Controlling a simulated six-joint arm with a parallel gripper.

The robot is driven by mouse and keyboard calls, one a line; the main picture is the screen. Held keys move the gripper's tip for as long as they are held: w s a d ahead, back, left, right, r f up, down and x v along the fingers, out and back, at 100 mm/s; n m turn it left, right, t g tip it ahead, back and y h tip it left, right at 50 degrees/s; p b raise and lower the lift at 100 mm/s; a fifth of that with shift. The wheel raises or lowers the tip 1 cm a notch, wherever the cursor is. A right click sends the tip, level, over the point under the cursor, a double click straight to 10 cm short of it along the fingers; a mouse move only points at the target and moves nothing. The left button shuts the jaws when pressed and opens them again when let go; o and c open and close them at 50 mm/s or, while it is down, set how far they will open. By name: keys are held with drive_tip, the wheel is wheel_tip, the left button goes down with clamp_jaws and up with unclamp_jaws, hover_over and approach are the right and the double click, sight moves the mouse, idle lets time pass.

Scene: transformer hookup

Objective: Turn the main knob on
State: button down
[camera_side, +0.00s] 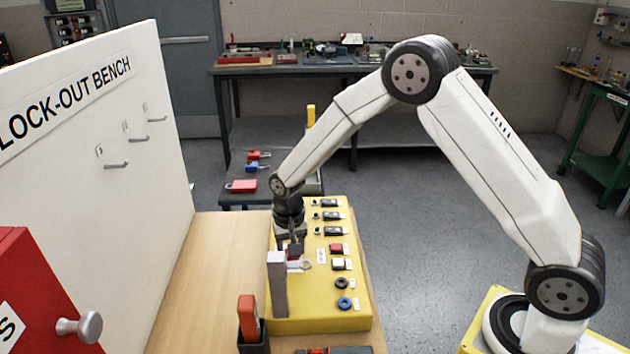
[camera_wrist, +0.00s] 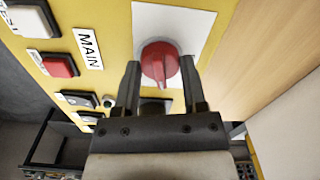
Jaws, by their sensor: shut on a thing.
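The main knob (camera_wrist: 160,62) is red and round with a raised grip bar, on a white plate (camera_wrist: 205,22) on the yellow panel (camera_wrist: 108,18). A MAIN label (camera_wrist: 88,48) sits beside it. In the wrist view my gripper (camera_wrist: 160,72) has one finger on each side of the knob and is shut on it. The bar runs roughly up and down in that view. In the side view my gripper (camera_side: 293,250) reaches down to the left edge of the yellow panel (camera_side: 310,322); the knob is mostly hidden there.
A grey upright post (camera_side: 278,285) stands just in front of my gripper. Several switches, a red button (camera_side: 336,249) and a blue ring (camera_side: 344,303) sit to the right on the panel. A white LOCK-OUT BENCH board (camera_side: 100,160) rises at left. Bare wood (camera_side: 205,285) lies between.

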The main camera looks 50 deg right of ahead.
drive_tip(key=shift+m, duration=1.3)
drive_tip(key=shift+c, duration=0.7)
unclamp_jaws()
drive_tip(key=shift+r, duration=3.95)
